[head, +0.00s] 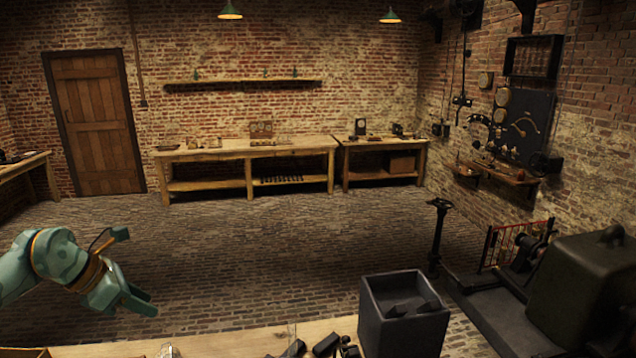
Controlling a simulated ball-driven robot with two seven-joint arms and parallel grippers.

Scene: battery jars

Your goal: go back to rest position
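My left gripper (139,271) is at the lower left, held in the air above the left part of the near bench (235,345). Its two fingers are spread apart and nothing shows between them. My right gripper is not in the view. A dark square jar (398,333) stands upright at the bottom centre right, far from the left gripper. Its top is open, and dark pieces show inside; I cannot tell exactly what they are.
Several small dark objects (325,346) and a clear item (168,351) lie along the bench, cut off by the frame. Dark machinery (585,290) fills the lower right. Long tables (245,150) stand at the far wall. The brick floor between is clear.

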